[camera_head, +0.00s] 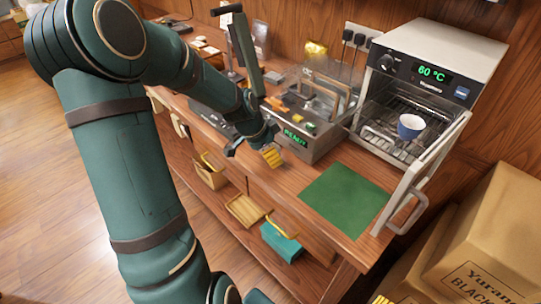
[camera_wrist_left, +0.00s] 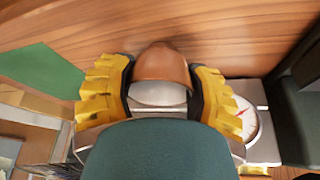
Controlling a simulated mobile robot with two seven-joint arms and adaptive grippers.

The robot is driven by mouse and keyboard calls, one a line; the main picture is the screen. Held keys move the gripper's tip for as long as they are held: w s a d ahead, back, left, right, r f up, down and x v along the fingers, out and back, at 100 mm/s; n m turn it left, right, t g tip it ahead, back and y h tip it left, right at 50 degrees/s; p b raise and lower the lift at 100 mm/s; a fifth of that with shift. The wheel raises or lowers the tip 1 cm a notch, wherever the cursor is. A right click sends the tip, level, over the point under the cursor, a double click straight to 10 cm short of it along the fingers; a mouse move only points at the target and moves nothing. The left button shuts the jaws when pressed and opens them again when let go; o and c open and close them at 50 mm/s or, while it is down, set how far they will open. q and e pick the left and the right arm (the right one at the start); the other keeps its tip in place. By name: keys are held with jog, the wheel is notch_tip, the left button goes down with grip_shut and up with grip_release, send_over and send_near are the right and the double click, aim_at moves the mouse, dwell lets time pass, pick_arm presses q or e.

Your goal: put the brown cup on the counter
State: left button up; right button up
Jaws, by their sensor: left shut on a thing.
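In the left wrist view the brown cup (camera_wrist_left: 162,62) is between the yellow ridged fingers of my left gripper (camera_wrist_left: 160,88), which is shut on it. Its rounded brown side shows, with a pale area just below it. In the head view my left gripper (camera_head: 268,153) is over the front of the wooden counter (camera_head: 292,182), left of the green mat. The cup cannot be made out there, and I cannot tell its height above the wood. A yellow ridged sliver at the bottom edge looks like my right gripper (camera_head: 380,299).
A green mat (camera_head: 345,198) lies on the counter's right part. Behind it a small oven (camera_head: 445,45) stands with its door (camera_head: 428,172) open and a blue cup (camera_head: 411,127) inside. A grey machine (camera_head: 318,148) reads READY. Cardboard boxes (camera_head: 490,245) stand at right.

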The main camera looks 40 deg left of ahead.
pick_arm(q)
jog(key=shift+f, duration=0.3)
jog(key=shift+f, duration=0.2)
jog(key=o, duration=1.2)
jog(key=shift+r, duration=0.1)
jog(key=shift+a+r, duration=0.1)
jog(key=shift+r, duration=0.25)
jog(key=p+v, duration=0.2)
jog(key=v, duration=0.9)
jog(key=shift+s+r+p, duration=0.15)
jog(key=shift+s+p, duration=0.15)
jog(key=shift+p, duration=0.05)
